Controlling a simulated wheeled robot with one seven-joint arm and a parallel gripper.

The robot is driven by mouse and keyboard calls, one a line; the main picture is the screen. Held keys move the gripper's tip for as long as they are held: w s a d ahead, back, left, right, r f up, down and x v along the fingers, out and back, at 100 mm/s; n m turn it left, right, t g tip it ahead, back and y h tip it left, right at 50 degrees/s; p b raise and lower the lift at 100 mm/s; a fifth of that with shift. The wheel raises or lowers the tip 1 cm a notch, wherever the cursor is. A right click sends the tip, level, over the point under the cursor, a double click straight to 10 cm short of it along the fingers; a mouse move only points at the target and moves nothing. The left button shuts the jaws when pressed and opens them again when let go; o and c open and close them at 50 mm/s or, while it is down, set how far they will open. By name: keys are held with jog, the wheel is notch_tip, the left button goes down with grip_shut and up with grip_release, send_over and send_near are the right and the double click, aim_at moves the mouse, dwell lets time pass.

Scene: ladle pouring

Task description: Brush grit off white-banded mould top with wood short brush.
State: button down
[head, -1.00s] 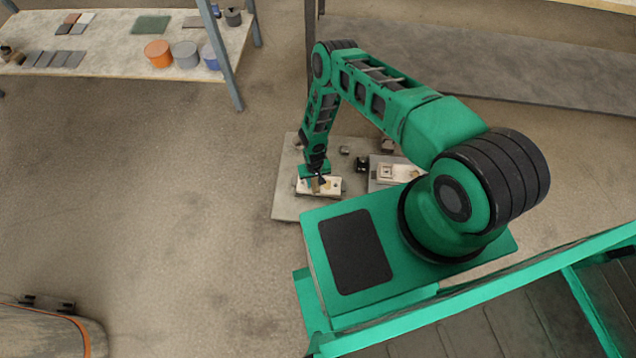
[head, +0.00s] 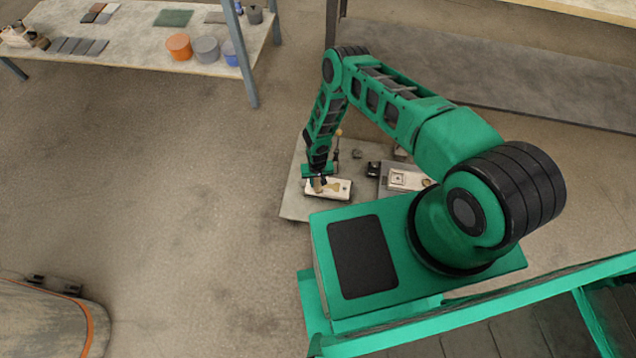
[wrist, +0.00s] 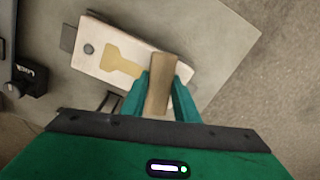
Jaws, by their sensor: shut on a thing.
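My gripper (wrist: 163,82) is shut on the wood short brush (wrist: 159,95), a plain tan wooden block between its fingers in the wrist view. The brush lies over one end of a pale, off-white mould (wrist: 92,45); whether it touches the top cannot be told. The mould top shows a tan funnel-shaped patch (wrist: 120,58) and a dark round spot near the far end. In the head view the mould (head: 341,190) lies flat under my gripper (head: 318,184), which is at its left end. No separate white band can be made out.
The mould lies on a grey board (head: 294,207) on the floor. Right of it are a small black device (head: 373,168) and another pale block (head: 411,181) on a grey plate. A loaded shelf table (head: 140,58) stands at the back left. Open floor lies left.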

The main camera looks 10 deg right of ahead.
jog(key=shift+r, duration=2.8)
jog(key=shift+r, duration=1.5)
jog(key=shift+w+r, duration=0.1)
